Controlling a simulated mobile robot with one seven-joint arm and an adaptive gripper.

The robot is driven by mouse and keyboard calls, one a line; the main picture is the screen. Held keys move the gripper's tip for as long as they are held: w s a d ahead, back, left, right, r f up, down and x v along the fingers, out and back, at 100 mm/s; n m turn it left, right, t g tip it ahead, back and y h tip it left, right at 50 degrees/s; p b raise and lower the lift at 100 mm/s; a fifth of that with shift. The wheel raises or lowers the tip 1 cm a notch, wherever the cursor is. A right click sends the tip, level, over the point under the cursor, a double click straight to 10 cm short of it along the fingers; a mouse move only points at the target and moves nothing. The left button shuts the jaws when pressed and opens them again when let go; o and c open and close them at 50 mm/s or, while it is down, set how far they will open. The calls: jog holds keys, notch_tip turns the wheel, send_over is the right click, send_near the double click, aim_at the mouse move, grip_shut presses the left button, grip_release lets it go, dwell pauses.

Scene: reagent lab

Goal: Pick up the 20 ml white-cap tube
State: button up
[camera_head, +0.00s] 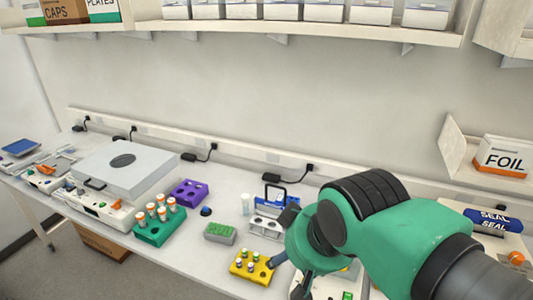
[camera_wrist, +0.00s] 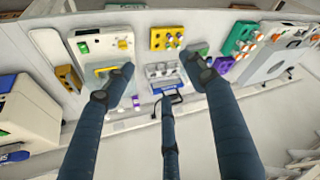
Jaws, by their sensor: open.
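My gripper (camera_wrist: 160,68) is open and empty, its dark blue fingers spread above the bench in the wrist view. I cannot tell which tube is the 20 ml white-cap one. My arm hides part of the bench.
A green rack (camera_head: 148,239) holds several orange-capped tubes. A purple rack (camera_head: 189,192) and a grey box with a green top (camera_head: 219,233) stand nearby. A large grey lidded device (camera_head: 121,165) fills the bench at left. A shelf (camera_head: 250,34) hangs above the bench.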

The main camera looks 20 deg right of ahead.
dwell(0.3)
jog(key=w+d+m+g+h+p, duration=0.1)
jog(key=w+d+g+p, duration=0.1)
jog(key=w+d, duration=0.85)
jog(key=w+d+g+p, duration=0.1)
jog(key=w+d+p, duration=0.1)
jog(key=w+d, duration=0.9)
jog(key=w+d+f+g+p, duration=0.1)
jog(key=w+d+f, duration=0.3)
jog(key=d+f, duration=0.3)
jog(key=w+d+f+p, duration=0.1)
jog(key=w+d+f, duration=0.3)
jog(key=d+f, duration=0.3)
jog(key=w+d+f+m+g+y+p, duration=0.1)
jog(key=w+d+f, duration=0.3)
jog(key=d+f, duration=0.3)
jog(key=shift+w+d+g+p, duration=0.15)
jog(key=shift+d+p, duration=0.05)
jog(key=shift+d, duration=0.65)
jog(key=shift+w+d+g+p, duration=0.15)
jog(key=shift+d, duration=0.7)
jog(key=shift+d+f, duration=0.25)
jog(key=shift+d, duration=0.05)
